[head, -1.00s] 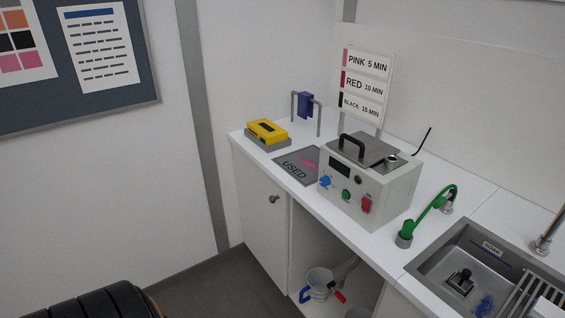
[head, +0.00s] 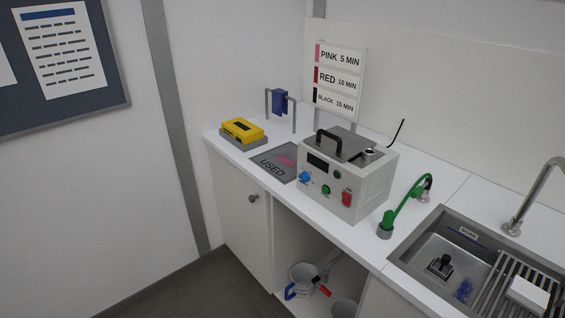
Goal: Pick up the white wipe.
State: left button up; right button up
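No wipe can be made out for certain. A small white block-like thing (head: 528,294) lies on the slatted rack over the sink at the lower right; I cannot tell whether it is the wipe. A pink patch (head: 287,160) shows on the grey mat marked USED (head: 272,168), partly behind the grey box. Neither of my grippers is in the head view.
A grey box with a handle and knobs (head: 346,187) stands mid-counter. A yellow device (head: 242,129) and a blue item on a stand (head: 280,102) are left of it. A green hose (head: 402,207) stands before the sink (head: 420,250). A jug (head: 303,274) is below.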

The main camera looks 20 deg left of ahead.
aim_at(527, 295)
jog(key=l+z, duration=0.2)
jog(key=z, duration=0.95)
jog(key=j+z, duration=0.1)
jog(key=j, duration=1.35)
